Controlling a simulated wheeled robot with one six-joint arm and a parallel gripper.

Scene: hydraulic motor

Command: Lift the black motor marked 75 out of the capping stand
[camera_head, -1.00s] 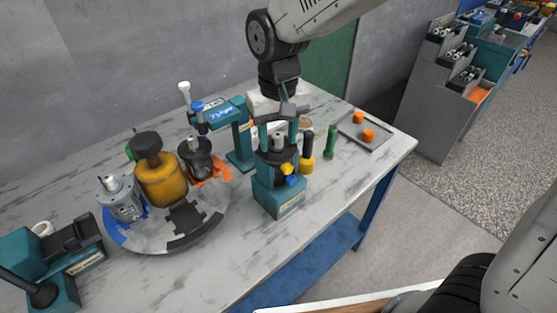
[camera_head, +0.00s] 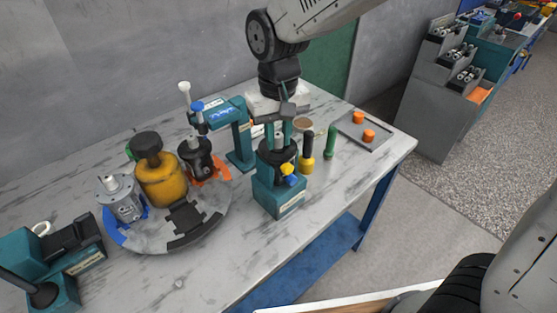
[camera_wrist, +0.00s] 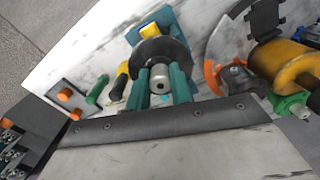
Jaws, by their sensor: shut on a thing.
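The black motor (camera_head: 278,156) sits upright in the teal capping stand (camera_head: 281,200). Its silver top shaft points up, and any number on it cannot be read. A yellow part (camera_head: 288,169) shows at the stand's front. My gripper (camera_head: 278,136) comes down from above with its teal fingers shut on the motor's silver shaft. In the wrist view my gripper (camera_wrist: 161,88) has a finger on each side of the silver shaft, with the motor's black round body (camera_wrist: 160,49) just beyond. The lower part of the motor is hidden inside the stand.
Left of the stand, a round turntable (camera_head: 150,241) holds a grey motor (camera_head: 122,204), a yellow motor (camera_head: 161,183) and another black motor (camera_head: 198,160). A teal press (camera_head: 239,145) stands behind.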

